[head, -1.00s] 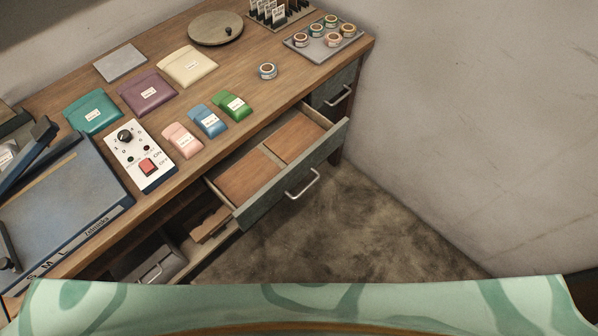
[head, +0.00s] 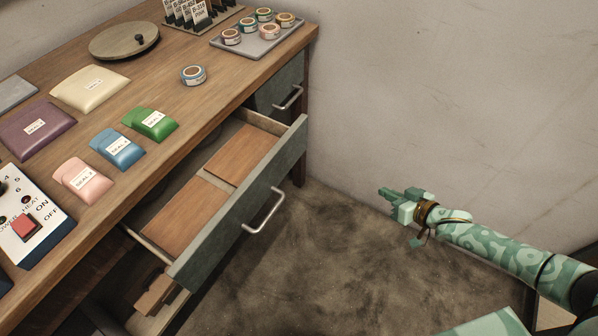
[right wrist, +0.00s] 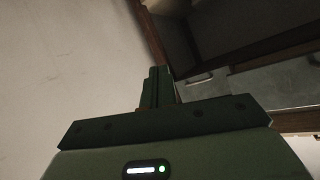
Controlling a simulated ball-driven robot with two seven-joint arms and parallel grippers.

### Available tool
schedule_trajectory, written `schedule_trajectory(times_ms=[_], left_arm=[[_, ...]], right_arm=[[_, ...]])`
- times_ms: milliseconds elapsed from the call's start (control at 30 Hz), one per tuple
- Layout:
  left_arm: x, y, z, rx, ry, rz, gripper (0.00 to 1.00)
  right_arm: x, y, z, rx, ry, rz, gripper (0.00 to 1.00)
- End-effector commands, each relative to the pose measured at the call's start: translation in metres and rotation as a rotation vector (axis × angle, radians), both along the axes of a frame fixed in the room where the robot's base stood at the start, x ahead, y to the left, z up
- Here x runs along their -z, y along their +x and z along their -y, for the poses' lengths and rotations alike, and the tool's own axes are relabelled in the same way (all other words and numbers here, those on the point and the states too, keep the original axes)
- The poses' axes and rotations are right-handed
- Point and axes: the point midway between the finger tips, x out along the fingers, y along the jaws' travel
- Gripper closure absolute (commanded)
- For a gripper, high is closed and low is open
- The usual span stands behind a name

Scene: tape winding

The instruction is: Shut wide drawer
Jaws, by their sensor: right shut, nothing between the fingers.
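The wide drawer (head: 240,210) is pulled out from under the desk top in the head view. Its grey-green front carries a silver bar handle (head: 265,212), and wooden panels lie inside it. My right gripper (head: 383,191) is shut and empty, to the right of the drawer front and apart from it, over the floor near the wall. In the right wrist view the shut fingers (right wrist: 158,85) point up, with drawer fronts and a handle to their right; I cannot tell which drawer that handle belongs to. My left gripper is not in view.
The desk top (head: 185,100) holds pouches, a control box (head: 30,225), a tape roll (head: 193,75) and a tray (head: 265,45) of tape rolls. A smaller closed drawer (head: 280,88) is at the desk's far end. Another open compartment (head: 160,300) is below the wide drawer. Floor in front is clear.

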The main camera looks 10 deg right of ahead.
Motion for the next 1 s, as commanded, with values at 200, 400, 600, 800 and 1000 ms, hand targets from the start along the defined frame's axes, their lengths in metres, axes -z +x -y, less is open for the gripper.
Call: schedule_trajectory(times_ms=[200,400,600,800,1000], left_arm=[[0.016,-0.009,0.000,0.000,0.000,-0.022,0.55],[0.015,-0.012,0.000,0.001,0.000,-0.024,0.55],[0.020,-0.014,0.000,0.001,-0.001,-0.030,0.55],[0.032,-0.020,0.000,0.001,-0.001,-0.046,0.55],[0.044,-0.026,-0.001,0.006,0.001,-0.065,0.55]], right_arm=[[-0.097,-0.012,-0.101,-0.077,0.932,-0.213,1.00],[-0.121,-0.016,-0.113,-0.040,1.277,-0.386,1.00],[-0.119,-0.005,-0.124,-0.028,1.307,-0.410,1.00],[-0.116,0.024,-0.152,-0.028,1.305,-0.408,1.00],[-0.115,0.054,-0.182,-0.027,1.302,-0.408,1.00]])
